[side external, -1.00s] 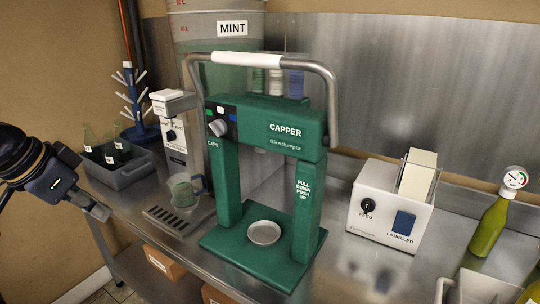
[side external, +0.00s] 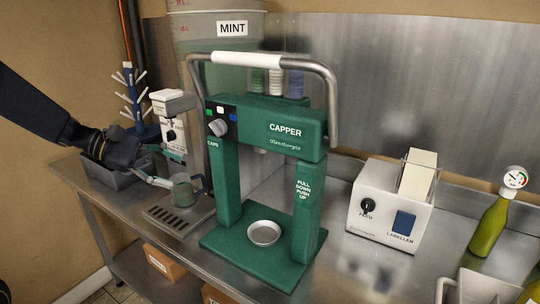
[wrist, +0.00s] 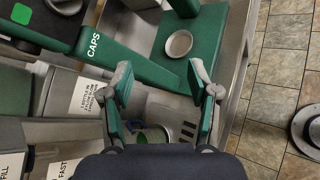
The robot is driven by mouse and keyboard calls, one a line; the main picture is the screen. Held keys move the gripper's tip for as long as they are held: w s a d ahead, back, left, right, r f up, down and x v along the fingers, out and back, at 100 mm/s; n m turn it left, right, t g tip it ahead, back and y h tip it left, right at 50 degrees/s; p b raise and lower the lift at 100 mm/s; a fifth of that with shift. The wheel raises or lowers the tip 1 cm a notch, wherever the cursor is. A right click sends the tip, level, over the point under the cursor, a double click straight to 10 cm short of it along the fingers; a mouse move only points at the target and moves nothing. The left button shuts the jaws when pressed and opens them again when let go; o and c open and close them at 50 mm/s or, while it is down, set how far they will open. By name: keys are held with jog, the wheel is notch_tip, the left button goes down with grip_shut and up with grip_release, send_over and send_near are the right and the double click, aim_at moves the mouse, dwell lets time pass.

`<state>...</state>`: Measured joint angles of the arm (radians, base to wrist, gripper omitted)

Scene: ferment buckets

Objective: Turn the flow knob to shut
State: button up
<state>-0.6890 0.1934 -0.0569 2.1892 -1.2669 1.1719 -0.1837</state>
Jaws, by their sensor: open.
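The filler (side external: 174,115) is a narrow white-grey machine left of the green capper. A small dark flow knob (side external: 171,135) is on its front; its setting is too small to read. My gripper (side external: 172,169) is open and empty in front of the filler, below the knob and close to the jug. In the wrist view, the two green-padded fingers of my gripper (wrist: 160,88) are spread wide with nothing between them. The filler (wrist: 75,100), with its printed labels, lies to the left of the fingers there. A greenish jug (side external: 183,191) stands beneath the filler.
The green capper (side external: 228,190) stands close on the right, with its round plate (side external: 263,233). A grey crate (side external: 118,177) is behind my gripper. A drip grille (side external: 172,219) lies below. A labeller (side external: 392,210) and green bottle (side external: 488,228) stand farther right.

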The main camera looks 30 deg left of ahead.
jog(key=w+a+f+n+t+y, duration=0.1)
jog(key=w+a+n+t, duration=0.15)
jog(key=a+n, duration=0.35)
jog(key=w+a+f+n+t+y, duration=0.2)
jog(key=a+n+t, duration=0.15)
jog(key=a, duration=0.45)
jog(key=n+t+y, duration=0.4)
jog(key=n+y, duration=0.2)
jog(key=n, duration=0.2)
send_near(167, 136)
jog(key=w, duration=0.9)
jog(key=c, duration=1.1)
